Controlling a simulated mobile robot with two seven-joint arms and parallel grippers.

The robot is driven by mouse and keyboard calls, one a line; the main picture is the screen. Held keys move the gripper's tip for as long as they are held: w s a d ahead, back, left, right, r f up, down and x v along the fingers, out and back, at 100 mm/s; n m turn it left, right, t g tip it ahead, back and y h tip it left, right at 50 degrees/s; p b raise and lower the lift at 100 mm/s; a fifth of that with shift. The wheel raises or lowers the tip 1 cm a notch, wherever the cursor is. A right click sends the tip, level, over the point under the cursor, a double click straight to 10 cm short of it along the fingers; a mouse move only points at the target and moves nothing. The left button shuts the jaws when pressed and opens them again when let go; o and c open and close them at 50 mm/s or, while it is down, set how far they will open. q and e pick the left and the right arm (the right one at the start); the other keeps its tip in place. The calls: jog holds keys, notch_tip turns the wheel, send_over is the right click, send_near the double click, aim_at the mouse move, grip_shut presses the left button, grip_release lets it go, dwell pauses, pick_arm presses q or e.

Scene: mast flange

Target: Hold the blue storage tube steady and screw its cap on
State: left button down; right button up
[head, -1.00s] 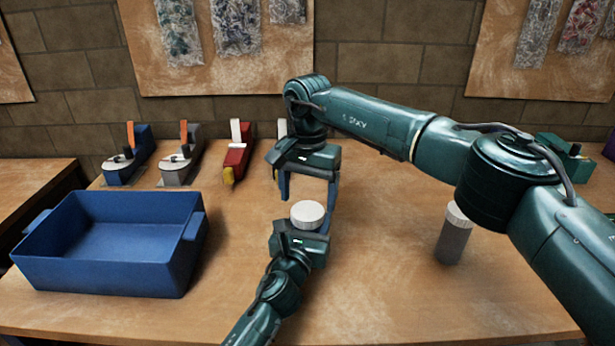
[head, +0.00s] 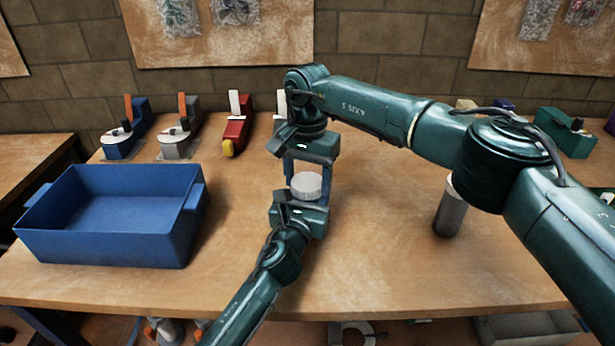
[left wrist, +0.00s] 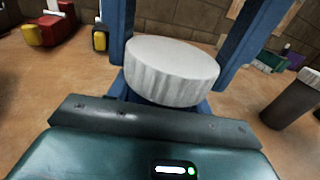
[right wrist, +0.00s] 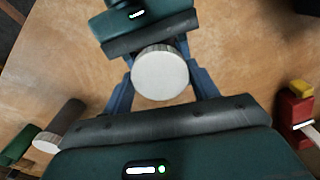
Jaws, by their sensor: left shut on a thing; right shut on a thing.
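The round white ribbed cap (head: 306,186) sits above my left gripper near the middle of the table; it also shows in the left wrist view (left wrist: 170,72) and the right wrist view (right wrist: 160,73). My left gripper (head: 301,207) is shut on the blue storage tube, directly under the cap. The tube's body is hidden by the cap and the gripper. My right gripper (head: 306,177) reaches in from behind, its blue fingers on both sides of the cap, shut on it. The joint between cap and tube is hidden.
A blue bin (head: 110,235) stands at left. A grey tube with a white cap (head: 451,212) stands at right, by my right arm. Blue, grey and red tools (head: 236,130) line the back. The table between bin and grippers is clear.

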jog(key=shift+c, duration=1.4)
jog(key=shift+m, duration=1.6)
jog(key=o, duration=1.1)
jog(key=shift+r, duration=0.1)
jog(key=shift+r, duration=2.2)
jog(key=shift+c, duration=0.3)
